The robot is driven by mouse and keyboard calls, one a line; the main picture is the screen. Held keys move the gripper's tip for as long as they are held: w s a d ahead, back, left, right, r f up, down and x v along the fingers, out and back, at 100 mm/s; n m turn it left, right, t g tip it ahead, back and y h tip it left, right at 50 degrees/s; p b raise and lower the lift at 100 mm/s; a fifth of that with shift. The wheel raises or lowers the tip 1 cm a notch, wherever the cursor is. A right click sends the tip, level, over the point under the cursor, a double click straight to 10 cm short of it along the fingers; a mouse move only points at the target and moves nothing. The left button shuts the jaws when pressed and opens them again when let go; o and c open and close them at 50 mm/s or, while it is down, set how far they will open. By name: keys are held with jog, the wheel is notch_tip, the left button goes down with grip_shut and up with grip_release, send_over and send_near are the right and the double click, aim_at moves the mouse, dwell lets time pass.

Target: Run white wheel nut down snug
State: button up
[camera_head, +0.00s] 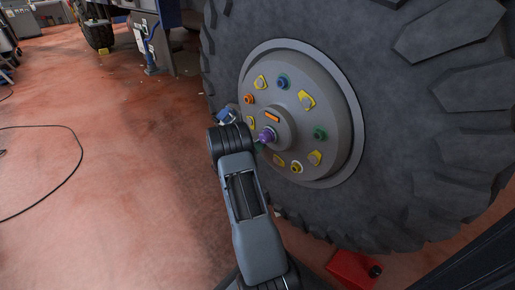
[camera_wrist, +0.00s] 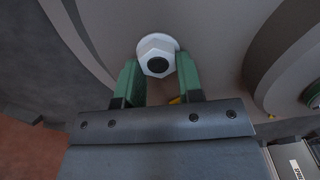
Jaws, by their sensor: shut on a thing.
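The white wheel nut (camera_wrist: 157,54) shows in the wrist view as a white hexagon with a flange and a dark round centre, against the grey hub face. My gripper (camera_wrist: 159,78) has its two green fingers on either side of the nut, shut on it. In the head view my gripper (camera_head: 244,123) is at the left side of the grey wheel hub (camera_head: 341,110), mostly hidden behind my own arm, and the white nut cannot be made out there. The gap between flange and hub cannot be judged.
The hub face carries coloured nuts: orange (camera_head: 249,99), blue (camera_head: 282,83), green (camera_head: 319,134) and yellow (camera_head: 296,167), with yellow pointers between. A purple piece (camera_head: 267,135) sticks out at the centre near my arm. Floor at left is mostly clear, with a black cable (camera_head: 75,150).

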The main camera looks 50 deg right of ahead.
jog(key=m, duration=0.8)
jog(key=shift+w+f+m, duration=0.25)
jog(key=shift+w+m, duration=0.05)
jog(key=shift+m, duration=0.3)
jog(key=o, duration=0.7)
jog(key=shift+a, duration=0.15)
jog(key=shift+o, duration=1.2)
jog(key=shift+r, duration=0.1)
jog(key=a+p, duration=0.3)
jog(key=a, duration=1)
jog(key=shift+w+a+p, duration=0.25)
jog(key=shift+w+p, duration=0.15)
jog(key=shift+w, duration=0.05)
